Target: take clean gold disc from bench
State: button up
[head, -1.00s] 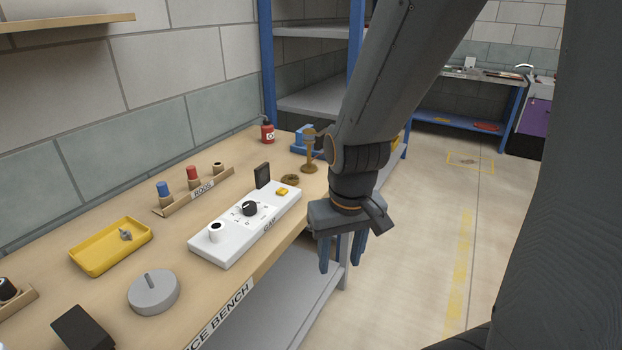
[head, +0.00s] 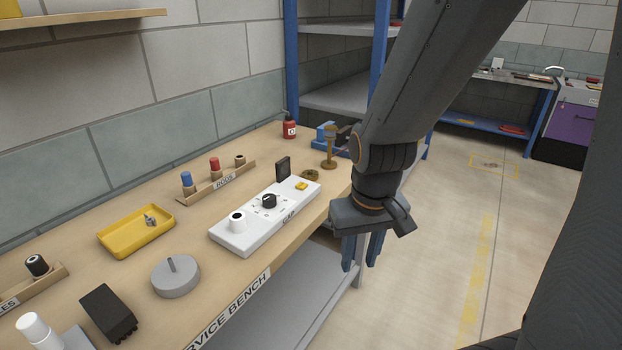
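A small gold-brown disc (head: 311,175) lies on the service bench (head: 205,280), just behind the far end of the white gap box (head: 262,222). It is small here, and I cannot tell whether it is clean. A brass-coloured stand with a round top (head: 330,150) stands upright beside it, a little farther back. My gripper (head: 360,252) hangs fingers down off the bench's front edge, to the right of the disc and apart from it. Its two fingers are apart with nothing seen between them.
A yellow tray (head: 135,234) with a small metal part, a grey lidded disc (head: 176,278), a black brush-like block (head: 107,315) and a rods rack (head: 222,181) stand on the bench. A red bottle (head: 289,127) and blue vise-like thing (head: 328,131) are at its far end. Floor at right is clear.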

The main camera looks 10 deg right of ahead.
aim_at(312, 175)
jog(key=k, duration=1.25)
jog(key=z, duration=0.6)
jog(key=i, duration=0.7)
jog(key=z, duration=0.65)
jog(key=i, duration=0.8)
jog(key=u, duration=0.8)
jog(key=i, duration=0.9)
jog(key=u, duration=0.8)
